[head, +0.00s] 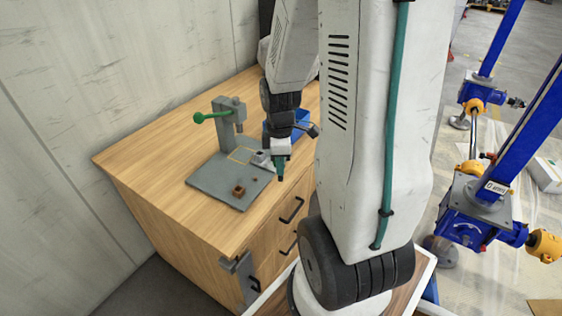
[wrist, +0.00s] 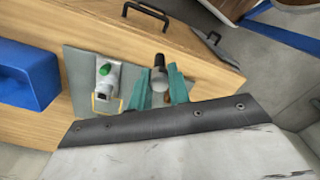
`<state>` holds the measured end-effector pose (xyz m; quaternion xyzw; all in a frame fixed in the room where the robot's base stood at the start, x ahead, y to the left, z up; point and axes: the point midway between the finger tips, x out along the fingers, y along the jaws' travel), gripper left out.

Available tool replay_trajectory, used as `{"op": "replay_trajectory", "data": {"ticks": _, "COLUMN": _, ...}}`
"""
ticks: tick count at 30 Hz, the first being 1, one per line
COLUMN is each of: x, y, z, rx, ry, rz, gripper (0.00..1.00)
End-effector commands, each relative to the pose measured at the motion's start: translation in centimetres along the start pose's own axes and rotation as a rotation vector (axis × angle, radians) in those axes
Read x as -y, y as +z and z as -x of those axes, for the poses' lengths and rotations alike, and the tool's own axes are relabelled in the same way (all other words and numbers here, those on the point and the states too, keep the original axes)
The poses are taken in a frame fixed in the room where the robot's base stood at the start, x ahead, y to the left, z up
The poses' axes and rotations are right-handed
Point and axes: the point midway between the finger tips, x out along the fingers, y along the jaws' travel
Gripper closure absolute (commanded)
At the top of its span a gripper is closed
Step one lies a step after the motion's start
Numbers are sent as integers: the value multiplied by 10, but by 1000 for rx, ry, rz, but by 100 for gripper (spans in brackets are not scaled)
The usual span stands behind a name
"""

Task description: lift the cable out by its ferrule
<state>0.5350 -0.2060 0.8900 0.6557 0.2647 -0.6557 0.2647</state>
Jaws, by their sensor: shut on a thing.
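My gripper (head: 280,170) has teal fingers and is above the right part of the grey base plate (head: 212,183) of a small bench press. In the wrist view, the fingers (wrist: 160,88) are shut on a short grey cylinder with a dark round end (wrist: 159,60), which looks like the cable's ferrule. Its lower part is hidden between the fingers. No length of cable can be made out. A small brown block with a dark hole (head: 239,190) sits on the plate, left of and below my gripper in the head view.
The press column with a green-knobbed lever (head: 225,118) stands at the back of the plate; its green knob (wrist: 105,69) shows beside my fingers. A blue bin (wrist: 28,75) stands on the wooden cabinet top (head: 150,160). Blue screw jacks (head: 485,195) stand at the right. The cabinet's front left is clear.

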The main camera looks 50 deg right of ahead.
Motion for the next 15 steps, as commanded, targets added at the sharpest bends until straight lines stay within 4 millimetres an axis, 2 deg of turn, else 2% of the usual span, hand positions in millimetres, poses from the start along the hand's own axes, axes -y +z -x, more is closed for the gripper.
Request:
{"op": "replay_trajectory", "data": {"ticks": 7, "x": 0, "y": -2, "z": 3, "rx": 0, "ry": 1, "rz": 4, "gripper": 100}}
{"op": "replay_trajectory", "data": {"ticks": 15, "x": 0, "y": -1, "z": 16, "rx": 0, "ry": 2, "rz": 1, "gripper": 100}}
